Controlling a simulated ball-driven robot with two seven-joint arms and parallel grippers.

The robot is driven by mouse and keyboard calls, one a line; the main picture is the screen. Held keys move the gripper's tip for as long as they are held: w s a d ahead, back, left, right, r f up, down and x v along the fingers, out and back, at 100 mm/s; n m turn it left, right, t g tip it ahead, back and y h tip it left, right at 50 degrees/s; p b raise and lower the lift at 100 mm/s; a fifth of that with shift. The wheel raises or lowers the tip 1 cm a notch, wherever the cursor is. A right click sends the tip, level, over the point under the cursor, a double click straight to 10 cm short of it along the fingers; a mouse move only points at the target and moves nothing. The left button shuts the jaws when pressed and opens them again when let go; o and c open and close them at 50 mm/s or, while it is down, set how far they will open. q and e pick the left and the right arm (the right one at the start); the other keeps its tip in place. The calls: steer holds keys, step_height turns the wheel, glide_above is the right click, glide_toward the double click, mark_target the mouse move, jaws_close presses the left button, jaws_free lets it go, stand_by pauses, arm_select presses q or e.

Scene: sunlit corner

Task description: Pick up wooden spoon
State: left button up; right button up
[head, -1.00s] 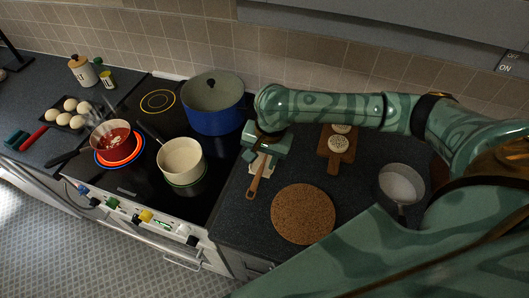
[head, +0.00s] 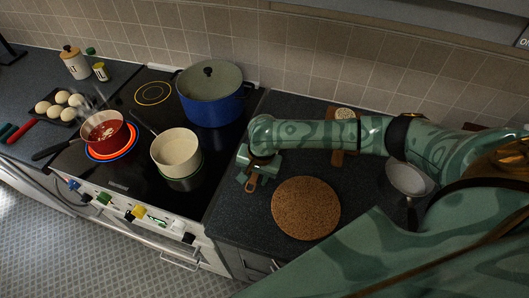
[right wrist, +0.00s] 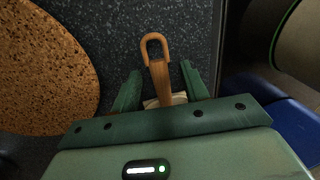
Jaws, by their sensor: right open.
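The wooden spoon (right wrist: 155,50) shows in the right wrist view as a brown handle with a loop at its far end. The handle runs between the two green fingers of my right gripper (right wrist: 160,72), which is open with gaps on both sides. A pale piece shows under the handle near the palm; the spoon's other end is hidden by the gripper. In the head view only the handle tip of the spoon (head: 251,185) shows below my right gripper (head: 252,179), on the dark counter right of the stove. My left gripper is not in view.
A round cork mat (head: 306,208) lies right of the gripper. A cream pot (head: 176,150), a blue pot (head: 211,105) and a red pan (head: 105,132) stand on the stove to the left. A small pan (head: 408,178) stands at the right, partly hidden by my arm.

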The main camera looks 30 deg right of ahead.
steer(key=shift+r, duration=0.1)
jaws_close()
